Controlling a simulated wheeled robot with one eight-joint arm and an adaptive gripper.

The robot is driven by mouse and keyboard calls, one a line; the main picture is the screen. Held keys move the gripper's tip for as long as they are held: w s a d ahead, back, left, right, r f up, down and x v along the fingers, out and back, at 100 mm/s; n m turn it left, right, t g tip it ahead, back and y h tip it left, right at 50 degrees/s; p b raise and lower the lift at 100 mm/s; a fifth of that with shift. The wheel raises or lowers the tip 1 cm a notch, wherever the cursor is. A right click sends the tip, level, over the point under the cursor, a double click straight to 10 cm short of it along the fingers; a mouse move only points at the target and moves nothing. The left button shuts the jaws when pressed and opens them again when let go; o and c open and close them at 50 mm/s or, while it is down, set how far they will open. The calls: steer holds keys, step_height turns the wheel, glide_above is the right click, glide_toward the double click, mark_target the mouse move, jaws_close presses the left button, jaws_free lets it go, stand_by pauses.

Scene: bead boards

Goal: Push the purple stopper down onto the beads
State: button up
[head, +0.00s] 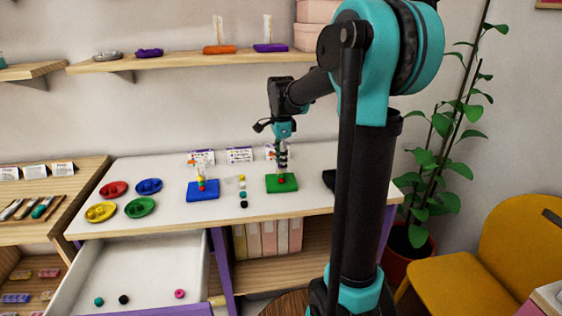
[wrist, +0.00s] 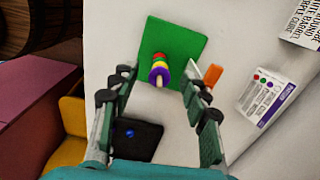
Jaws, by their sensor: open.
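The green board (head: 290,185) lies on the white table, with a peg carrying a stack of beads. In the wrist view the green board (wrist: 190,43) shows red and yellow beads (wrist: 158,63) around the peg. The purple stopper (wrist: 160,73) is around the peg on the tip side of these beads; any gap between them is hard to tell. The pale peg tip (wrist: 160,83) sticks out past it. My gripper (head: 282,160) is above the green board, pointing down. In the wrist view its fingers (wrist: 157,84) are open, one each side of the peg.
A dark tray (head: 328,180) with a blue item (wrist: 128,132) is close to the green board. A blue board (head: 205,192) with a beaded peg stands left, with loose beads (head: 243,195) between. Cards (head: 239,155) stand behind. An open drawer (head: 150,282) is below.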

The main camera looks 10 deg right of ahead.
step_height(320, 180, up, 12)
stand_by(0.5)
stand_by(0.4)
